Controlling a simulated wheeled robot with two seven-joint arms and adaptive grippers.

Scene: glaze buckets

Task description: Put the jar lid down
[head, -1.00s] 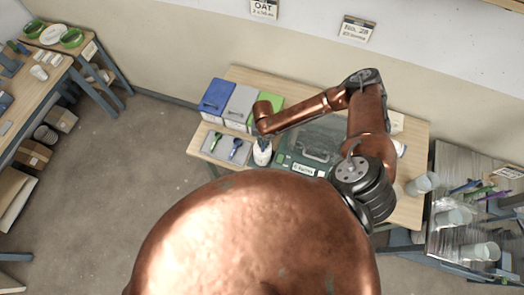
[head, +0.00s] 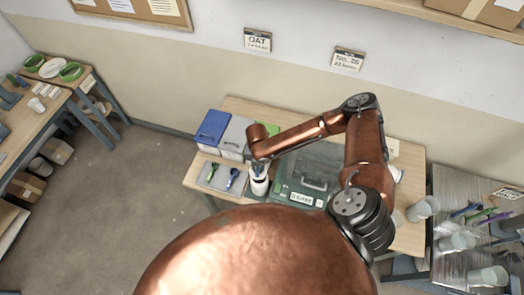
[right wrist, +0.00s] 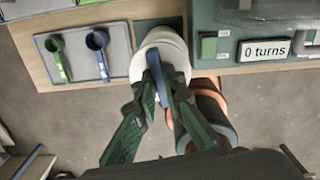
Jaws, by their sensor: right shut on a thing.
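My right gripper (head: 258,168) reaches down over a white jar (head: 259,186) near the front edge of the workbench. In the right wrist view its two dark green fingers (right wrist: 160,88) are shut on a narrow blue piece (right wrist: 155,72), seen nearly edge-on. This piece seems to be part of the jar lid. White round surfaces of the jar or its lid (right wrist: 150,42) show just beyond the fingers. I cannot tell whether the lid touches the jar, as the fingers hide the join. My left gripper is not in view.
Left of the jar, a grey tray (head: 211,184) holds a green and a blue scoop. Blue, grey and green bins stand behind it. Right of the jar is a green case (head: 323,160) with a label reading "0 turns" in the wrist view (right wrist: 265,50).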

